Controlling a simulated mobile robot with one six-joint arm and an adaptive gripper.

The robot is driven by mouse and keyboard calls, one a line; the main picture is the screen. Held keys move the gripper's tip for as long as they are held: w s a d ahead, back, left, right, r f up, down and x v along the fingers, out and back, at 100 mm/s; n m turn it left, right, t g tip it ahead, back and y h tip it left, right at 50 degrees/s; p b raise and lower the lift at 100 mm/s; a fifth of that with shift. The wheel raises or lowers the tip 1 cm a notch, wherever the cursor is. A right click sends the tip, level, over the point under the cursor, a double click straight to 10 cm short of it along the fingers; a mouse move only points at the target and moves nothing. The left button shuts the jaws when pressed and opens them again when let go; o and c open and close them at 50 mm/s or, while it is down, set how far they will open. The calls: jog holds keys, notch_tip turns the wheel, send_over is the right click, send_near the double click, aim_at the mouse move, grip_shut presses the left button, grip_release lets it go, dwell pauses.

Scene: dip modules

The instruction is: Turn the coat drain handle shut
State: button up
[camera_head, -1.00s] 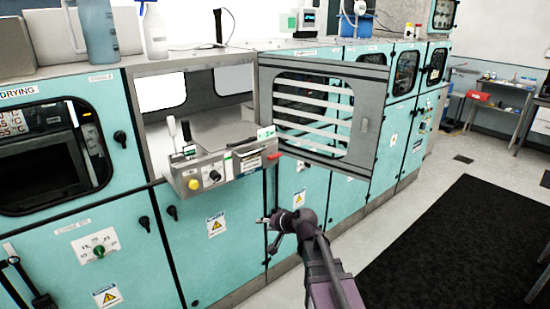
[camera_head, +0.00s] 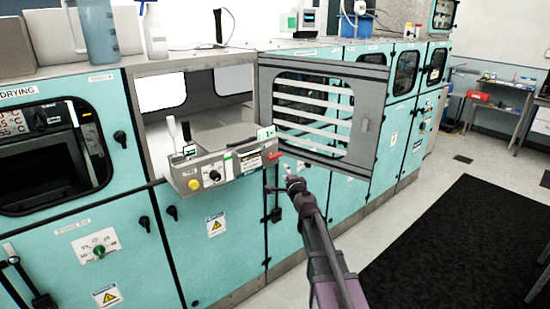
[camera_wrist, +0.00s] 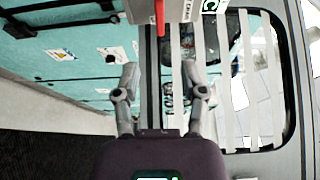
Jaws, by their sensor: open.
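A red handle (camera_head: 275,156) sticks out at the right end of the grey control panel (camera_head: 226,168), below the open bay. I take it for the coat drain handle, though no label on it is readable. In the wrist view the red handle (camera_wrist: 159,17) shows at the top, ahead of the fingertips and roughly in line with the gap between them. My gripper (camera_wrist: 160,68) is open and empty, its fingers apart. In the head view my gripper (camera_head: 293,182) is just below and right of the handle, and apart from it.
A grey slatted door (camera_head: 368,118) stands open to the right of the panel, close to my arm. Free floor with a black mat (camera_head: 455,240) lies to the right.

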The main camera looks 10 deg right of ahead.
aim_at(276, 158)
jog(key=shift+w, duration=0.1)
jog(key=w, duration=0.4)
jog(key=w+a, duration=0.1)
jog(key=w, duration=0.4)
jog(key=w+a, duration=0.1)
jog(key=w, duration=0.3)
jog(key=shift+w, duration=0.25)
grip_shut()
